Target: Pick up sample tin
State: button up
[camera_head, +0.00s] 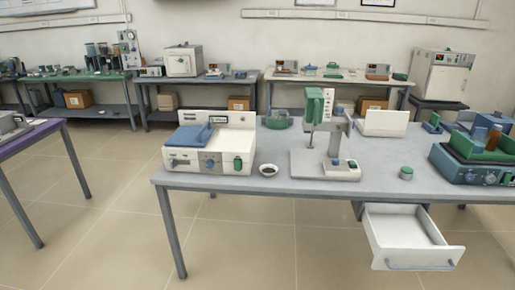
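A small round container with a green top (406,173) stands on the grey table (380,186), right of the middle and near the front edge. It looks like a tin. A small white dish (268,170) with dark contents sits further left on the same table. I cannot tell for certain which of them is the sample tin. My gripper is not in view.
A stand device (325,165) and a white machine with a blue lid (212,140) occupy the table. A blue device with a green tray (475,160) stands at right. A white drawer (412,240) hangs open below the front edge. The floor at front left is clear.

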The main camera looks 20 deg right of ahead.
aim_at(407, 173)
jog(key=z, duration=4.6)
jog(key=i, duration=0.1)
jog(key=u, duration=2.65)
jog(key=i, duration=0.6)
jog(key=z, duration=0.05)
jog(key=k, duration=0.6)
